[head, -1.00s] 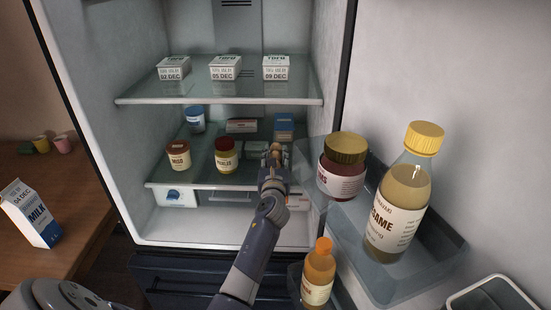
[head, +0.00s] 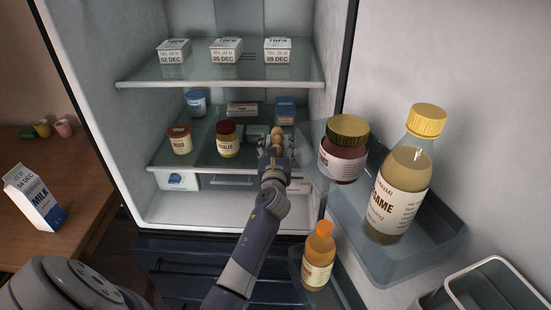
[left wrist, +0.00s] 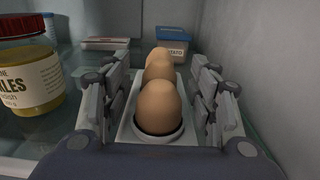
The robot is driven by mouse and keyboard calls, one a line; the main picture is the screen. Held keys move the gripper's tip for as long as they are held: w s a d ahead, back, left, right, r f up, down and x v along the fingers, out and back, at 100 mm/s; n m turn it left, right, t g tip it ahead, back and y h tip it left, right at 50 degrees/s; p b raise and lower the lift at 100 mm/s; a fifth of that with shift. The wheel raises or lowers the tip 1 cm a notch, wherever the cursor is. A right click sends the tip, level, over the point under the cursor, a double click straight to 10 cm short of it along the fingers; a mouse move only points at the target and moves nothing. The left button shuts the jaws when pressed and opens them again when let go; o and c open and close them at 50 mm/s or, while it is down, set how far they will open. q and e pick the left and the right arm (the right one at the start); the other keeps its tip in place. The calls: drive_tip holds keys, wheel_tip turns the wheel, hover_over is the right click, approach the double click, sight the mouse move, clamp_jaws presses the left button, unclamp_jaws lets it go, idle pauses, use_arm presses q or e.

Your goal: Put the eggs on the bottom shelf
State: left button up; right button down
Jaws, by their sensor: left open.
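The eggs (head: 277,133) are brown and sit in a row in a narrow white holder on the right of the fridge's lower glass shelf (head: 205,160). In the left wrist view the eggs (left wrist: 160,106) stand upright in the holder (left wrist: 128,135). My left gripper (head: 276,146) reaches in at the shelf's front edge. In the left wrist view its open fingers (left wrist: 160,100) stand on both sides of the holder, with small gaps. The far end of the holder is hidden behind the eggs. My right gripper is not in view.
A pickles jar (head: 228,140) stands left of my gripper, with a miso jar (head: 180,139) beyond it. Blue-lidded tubs and flat packs are behind. The open door's rack holds a dark jar (head: 343,150) and a sesame bottle (head: 400,190) close by on the right.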

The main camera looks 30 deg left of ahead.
use_arm(q)
drive_tip(key=v, duration=0.9)
drive_tip(key=shift+s, duration=0.3)
drive_tip(key=shift+d, duration=0.1)
